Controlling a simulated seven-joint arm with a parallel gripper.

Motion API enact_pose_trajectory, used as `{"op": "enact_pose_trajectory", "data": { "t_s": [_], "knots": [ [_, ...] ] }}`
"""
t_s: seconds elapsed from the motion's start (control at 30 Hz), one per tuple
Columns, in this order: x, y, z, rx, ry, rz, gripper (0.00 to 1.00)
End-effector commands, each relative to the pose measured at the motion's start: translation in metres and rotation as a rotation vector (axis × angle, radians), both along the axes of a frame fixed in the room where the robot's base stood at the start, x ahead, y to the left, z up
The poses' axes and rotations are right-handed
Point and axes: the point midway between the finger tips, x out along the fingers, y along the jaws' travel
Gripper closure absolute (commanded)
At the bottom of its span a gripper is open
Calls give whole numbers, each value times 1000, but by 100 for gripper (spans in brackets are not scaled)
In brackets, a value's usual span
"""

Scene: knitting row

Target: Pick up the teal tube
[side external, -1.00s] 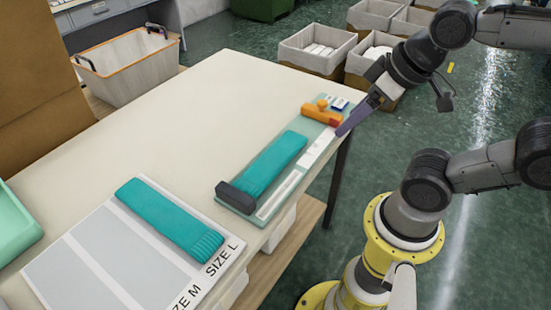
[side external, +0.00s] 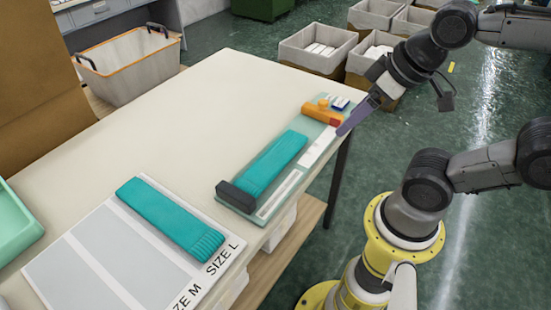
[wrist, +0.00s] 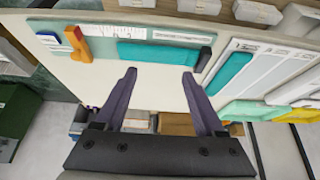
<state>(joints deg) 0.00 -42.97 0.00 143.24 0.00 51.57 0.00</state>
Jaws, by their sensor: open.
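A teal tube (side external: 264,164) lies flat on a pale green measuring board (side external: 232,196), between a dark end block (side external: 236,196) and an orange slider (side external: 321,113). It also shows in the wrist view (wrist: 152,54). A second teal tube (side external: 168,217) with a ribbed end lies in the SIZE L area of a white sorting mat (side external: 213,283); it shows in the wrist view (wrist: 230,73) too. My gripper (side external: 341,132) is by the board's far right end, near the slider. In the wrist view my gripper (wrist: 160,73) is open, with nothing between its fingers, apart from both tubes.
The cream table (side external: 190,110) is clear behind the board. A mint tray (side external: 15,225) sits at the left edge. A basket (side external: 128,62) and grey bins (side external: 318,48) stand beyond the table. The mat's grey areas are empty.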

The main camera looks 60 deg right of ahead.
Motion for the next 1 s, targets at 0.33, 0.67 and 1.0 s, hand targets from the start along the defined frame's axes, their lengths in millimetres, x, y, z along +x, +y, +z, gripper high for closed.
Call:
{"op": "enact_pose_trajectory", "data": {
  "t_s": [0.33,0.67,1.0],
  "knots": [
    [0,0,0,0,0,0,0],
    [0,0,0,26,1,-49,0],
    [34,0,28,326,35,-637,0]
  ]
}}
